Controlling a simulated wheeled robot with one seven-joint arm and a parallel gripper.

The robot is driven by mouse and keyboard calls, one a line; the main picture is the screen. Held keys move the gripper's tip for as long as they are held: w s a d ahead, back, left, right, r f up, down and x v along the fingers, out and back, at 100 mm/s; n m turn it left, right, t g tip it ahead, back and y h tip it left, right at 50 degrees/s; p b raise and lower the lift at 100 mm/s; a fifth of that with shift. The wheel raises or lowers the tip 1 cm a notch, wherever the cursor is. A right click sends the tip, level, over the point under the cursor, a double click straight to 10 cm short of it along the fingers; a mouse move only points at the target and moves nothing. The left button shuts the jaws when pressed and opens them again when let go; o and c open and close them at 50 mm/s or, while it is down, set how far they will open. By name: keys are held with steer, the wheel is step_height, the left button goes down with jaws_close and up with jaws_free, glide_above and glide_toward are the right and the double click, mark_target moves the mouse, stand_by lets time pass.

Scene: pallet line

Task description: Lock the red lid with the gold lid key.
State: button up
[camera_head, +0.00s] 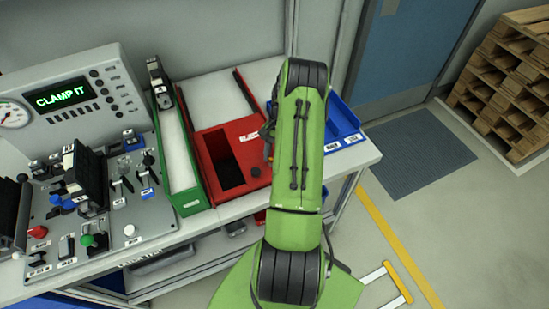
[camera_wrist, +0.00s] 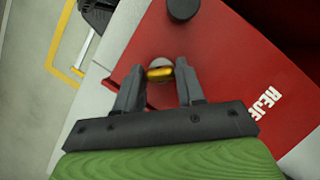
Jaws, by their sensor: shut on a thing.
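The red lid (camera_head: 243,127) lies on the red bin at the middle of the bench; it fills much of the wrist view (camera_wrist: 235,50). A round black knob (camera_wrist: 183,8) sits on the red surface. My gripper (camera_wrist: 160,82) is shut on the gold lid key (camera_wrist: 160,73), seen as a short gold bar between the fingertips. A round silver piece (camera_wrist: 159,62) shows right beside the key, over the red surface. I cannot tell whether the key is seated in a lock. In the head view my arm hides the key and most of the gripper.
A green bin (camera_head: 190,200) stands left of the red bin, and a blue bin (camera_head: 343,142) stands to the right, partly behind my arm. A control panel (camera_head: 75,95) reading "CLAMP IT" fills the left. Wooden pallets (camera_head: 505,70) stand at the far right.

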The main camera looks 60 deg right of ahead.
steer(key=n+b, duration=0.1)
steer(key=n, duration=0.1)
steer(key=n+g, duration=0.1)
steer(key=n, duration=0.1)
steer(key=shift+w+n+g+h+b, duration=0.15)
steer(key=shift+n+g+h+b, duration=0.15)
steer(key=shift+h+b, duration=0.1)
steer(key=shift+a+n+g+h+b, duration=0.15)
steer(key=shift+n+g+h+b, duration=0.4)
steer(key=shift+n, duration=1.75)
steer(key=o, duration=1)
steer(key=shift+o, duration=0.2)
steer(key=p+v, duration=0.1)
steer(key=v, duration=1.4)
steer(key=shift+w+r+p, duration=0.3)
steer(key=shift+r+p, duration=0.05)
steer(key=shift+p, duration=0.05)
steer(key=shift+a, duration=0.1)
